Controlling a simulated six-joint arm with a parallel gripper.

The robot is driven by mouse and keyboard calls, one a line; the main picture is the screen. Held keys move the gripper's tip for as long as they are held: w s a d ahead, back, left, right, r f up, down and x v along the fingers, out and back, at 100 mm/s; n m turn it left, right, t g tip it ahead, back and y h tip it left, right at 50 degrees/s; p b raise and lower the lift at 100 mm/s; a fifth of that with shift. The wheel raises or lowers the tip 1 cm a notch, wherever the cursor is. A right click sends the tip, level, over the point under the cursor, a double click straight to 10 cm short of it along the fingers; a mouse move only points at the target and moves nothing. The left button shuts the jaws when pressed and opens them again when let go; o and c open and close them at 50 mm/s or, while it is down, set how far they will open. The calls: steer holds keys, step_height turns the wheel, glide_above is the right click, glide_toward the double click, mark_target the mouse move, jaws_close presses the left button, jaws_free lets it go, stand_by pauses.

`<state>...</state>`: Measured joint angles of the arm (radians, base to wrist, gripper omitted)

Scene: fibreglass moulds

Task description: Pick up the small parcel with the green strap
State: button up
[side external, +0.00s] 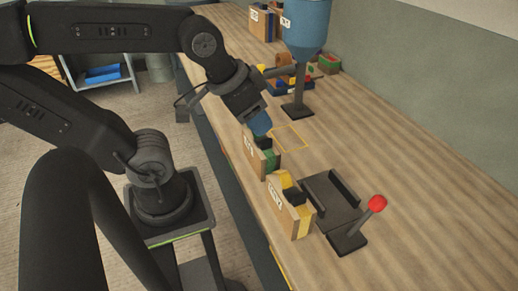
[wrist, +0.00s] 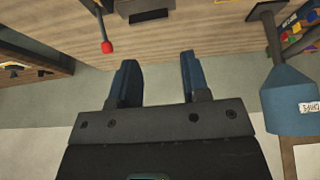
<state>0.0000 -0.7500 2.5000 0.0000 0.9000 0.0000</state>
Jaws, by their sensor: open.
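The small parcel with the green strap (side external: 271,160) stands on the workbench in the side view, a tan box with a dark piece on top and a white label. My gripper (side external: 261,124) is just above and behind it, its blue fingers overlapping its top edge in the picture; I cannot tell whether they touch. In the wrist view my gripper (wrist: 158,75) has its two blue fingers apart with nothing between them. I cannot make out the green-strapped parcel in the wrist view.
A similar parcel with a yellow strap (side external: 302,221) stands nearer the camera. Beside it are a dark fixture (side external: 331,200) and a red-knobbed lever (side external: 376,203). A blue hopper (side external: 306,26) stands behind my gripper. A yellow outlined square (side external: 291,138) on the bench is empty.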

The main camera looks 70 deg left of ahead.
steer(key=shift+o, duration=0.4)
steer(key=o, duration=0.8)
steer(key=n+g, duration=0.6)
steer(key=n, duration=1.2)
glide_above(259, 143)
steer(key=a, duration=0.2)
step_height(259, 143, down, 6)
step_height(259, 143, down, 8)
steer(key=shift+w+a+r, duration=0.1)
steer(key=shift+w+a, duration=0.05)
steer(key=shift+w+f, duration=0.2)
steer(key=shift+f, duration=1.3)
steer(key=shift+w+f, duration=0.2)
steer(key=shift+f, duration=1.25)
